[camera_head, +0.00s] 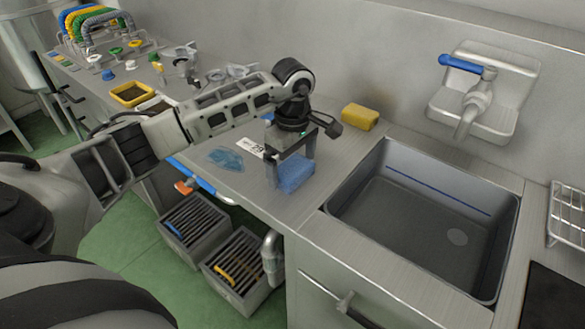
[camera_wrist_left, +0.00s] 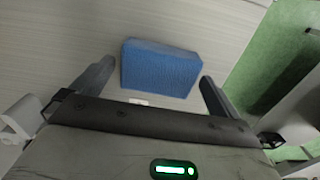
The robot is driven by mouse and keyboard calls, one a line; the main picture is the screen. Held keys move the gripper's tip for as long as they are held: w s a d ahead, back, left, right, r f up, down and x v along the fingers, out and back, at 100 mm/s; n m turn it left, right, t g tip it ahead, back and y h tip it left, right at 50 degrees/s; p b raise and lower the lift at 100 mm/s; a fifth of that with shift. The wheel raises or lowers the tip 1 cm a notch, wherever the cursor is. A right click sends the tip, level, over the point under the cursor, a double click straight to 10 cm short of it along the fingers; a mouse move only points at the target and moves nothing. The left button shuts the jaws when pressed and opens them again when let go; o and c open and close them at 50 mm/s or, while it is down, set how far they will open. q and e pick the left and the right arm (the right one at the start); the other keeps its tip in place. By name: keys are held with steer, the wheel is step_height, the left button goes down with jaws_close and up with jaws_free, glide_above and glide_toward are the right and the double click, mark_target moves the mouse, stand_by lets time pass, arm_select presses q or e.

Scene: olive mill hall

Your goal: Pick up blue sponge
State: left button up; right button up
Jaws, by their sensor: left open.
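The blue sponge (camera_head: 295,174) lies on the metal counter, left of the sink and close to the counter's front edge. My left gripper (camera_head: 291,172) is above it, pointing down, with its fingers spread around the sponge. In the left wrist view the sponge (camera_wrist_left: 160,68) lies between the two open fingers (camera_wrist_left: 153,85), with a gap visible on the left side and the right finger close to its edge. I cannot tell whether the fingertips touch the counter. My right gripper is not in view.
A yellow sponge (camera_head: 360,117) lies at the wall behind. A blue cloth (camera_head: 226,159) and a white label card (camera_head: 250,147) lie left of the gripper. The sink (camera_head: 430,215) is to the right, under a wall tap (camera_head: 474,100). Grey crates (camera_head: 240,270) stand on the floor.

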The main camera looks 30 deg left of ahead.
arm_select(q)
steer(key=shift+f, duration=0.8)
steer(key=c, duration=0.8)
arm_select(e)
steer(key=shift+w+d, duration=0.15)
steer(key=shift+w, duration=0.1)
arm_select(q)
steer(key=shift+r, duration=0.1)
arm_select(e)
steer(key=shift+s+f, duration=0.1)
arm_select(q)
steer(key=shift+w+r, duration=0.1)
steer(key=shift+r, duration=0.4)
steer(key=r, duration=0.1)
steer(key=r+b, duration=0.1)
steer(key=shift+s+d+r, duration=0.15)
steer(key=shift+s+r, duration=0.1)
steer(key=shift+r, duration=0.1)
steer(key=s+d+r+b, duration=0.1)
steer(key=s+d+r, duration=0.7)
steer(key=s+r, duration=0.1)
steer(key=shift+s, duration=0.9)
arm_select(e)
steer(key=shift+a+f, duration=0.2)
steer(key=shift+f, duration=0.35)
